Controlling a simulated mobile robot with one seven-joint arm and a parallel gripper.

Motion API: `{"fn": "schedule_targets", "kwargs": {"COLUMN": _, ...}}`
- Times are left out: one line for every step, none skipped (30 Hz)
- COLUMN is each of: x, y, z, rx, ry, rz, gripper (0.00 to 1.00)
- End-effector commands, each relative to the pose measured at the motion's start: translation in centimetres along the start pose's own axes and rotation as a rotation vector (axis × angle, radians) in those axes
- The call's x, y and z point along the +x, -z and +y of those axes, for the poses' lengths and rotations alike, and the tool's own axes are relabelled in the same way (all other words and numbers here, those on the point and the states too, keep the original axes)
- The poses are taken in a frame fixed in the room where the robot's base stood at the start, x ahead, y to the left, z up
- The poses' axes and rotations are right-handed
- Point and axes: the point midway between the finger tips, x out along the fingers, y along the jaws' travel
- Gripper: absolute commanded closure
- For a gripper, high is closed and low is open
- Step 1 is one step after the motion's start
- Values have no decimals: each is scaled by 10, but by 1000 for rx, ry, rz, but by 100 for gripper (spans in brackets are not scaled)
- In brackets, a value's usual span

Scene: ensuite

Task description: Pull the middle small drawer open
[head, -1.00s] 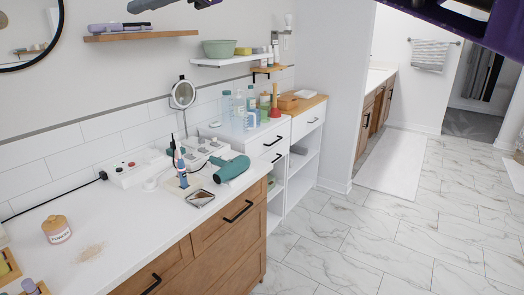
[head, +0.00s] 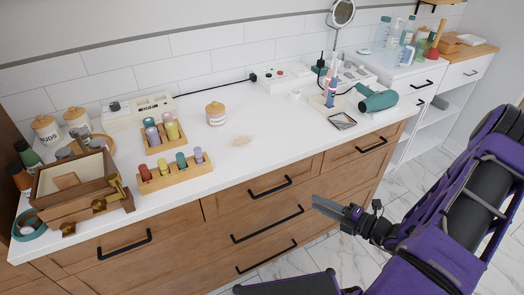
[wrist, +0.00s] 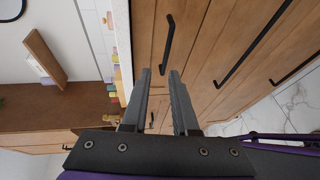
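The middle small drawer (head: 240,195) is in the top row of the wooden vanity and looks shut. Its black bar handle (head: 270,186) shows in the head view, and in the wrist view the handle (wrist: 168,45) lies just beyond my fingertips. My gripper (head: 316,203) is in front of the vanity, to the right of and a little lower than that handle in the head picture. In the wrist view my gripper (wrist: 159,73) has its two fingers apart with nothing held between them. The fingers appear clear of the handle.
Small drawers with their own handles flank it, left (head: 125,245) and right (head: 371,145). Wide drawers with long handles (head: 267,225) lie below. The white countertop (head: 270,135) holds bottle racks, a jar, a hairdryer (head: 377,99) and a wooden box (head: 80,185). Marble floor is open at right.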

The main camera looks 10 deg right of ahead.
Motion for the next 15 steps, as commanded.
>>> {"fn": "schedule_targets", "kwargs": {"x": 7, "y": 16, "z": -13, "rx": 48, "ry": 2, "rz": 15, "gripper": 73}}
{"fn": "schedule_targets", "kwargs": {"x": 10, "y": 17, "z": -14, "rx": 49, "ry": 3, "rz": 16, "gripper": 73}}
{"fn": "schedule_targets", "kwargs": {"x": 16, "y": 17, "z": -15, "rx": 48, "ry": 4, "rz": 16, "gripper": 73}}
{"fn": "schedule_targets", "kwargs": {"x": 22, "y": 17, "z": -15, "rx": 48, "ry": 5, "rz": 16, "gripper": 73}}
{"fn": "schedule_targets", "kwargs": {"x": 27, "y": 17, "z": -15, "rx": 47, "ry": 5, "rz": 16, "gripper": 73}}
{"fn": "schedule_targets", "kwargs": {"x": 35, "y": 17, "z": -16, "rx": 47, "ry": 5, "rz": 15, "gripper": 73}}
{"fn": "schedule_targets", "kwargs": {"x": 42, "y": 17, "z": -16, "rx": 46, "ry": 5, "rz": 16, "gripper": 73}}
{"fn": "schedule_targets", "kwargs": {"x": 48, "y": 17, "z": -16, "rx": 47, "ry": 6, "rz": 15, "gripper": 73}}
{"fn": "schedule_targets", "kwargs": {"x": 57, "y": 17, "z": -16, "rx": 47, "ry": 7, "rz": 15, "gripper": 73}}
{"fn": "schedule_targets", "kwargs": {"x": 64, "y": 17, "z": -17, "rx": 47, "ry": 7, "rz": 15, "gripper": 73}}
{"fn": "schedule_targets", "kwargs": {"x": 70, "y": 17, "z": -17, "rx": 46, "ry": 6, "rz": 15, "gripper": 73}}
{"fn": "schedule_targets", "kwargs": {"x": 79, "y": 17, "z": -17, "rx": 45, "ry": 7, "rz": 14, "gripper": 73}}
{"fn": "schedule_targets", "kwargs": {"x": 86, "y": 17, "z": -17, "rx": 45, "ry": 8, "rz": 14, "gripper": 73}}
{"fn": "schedule_targets", "kwargs": {"x": 92, "y": 16, "z": -17, "rx": 45, "ry": 8, "rz": 13, "gripper": 73}}
{"fn": "schedule_targets", "kwargs": {"x": 101, "y": 17, "z": -17, "rx": 44, "ry": 7, "rz": 14, "gripper": 73}}
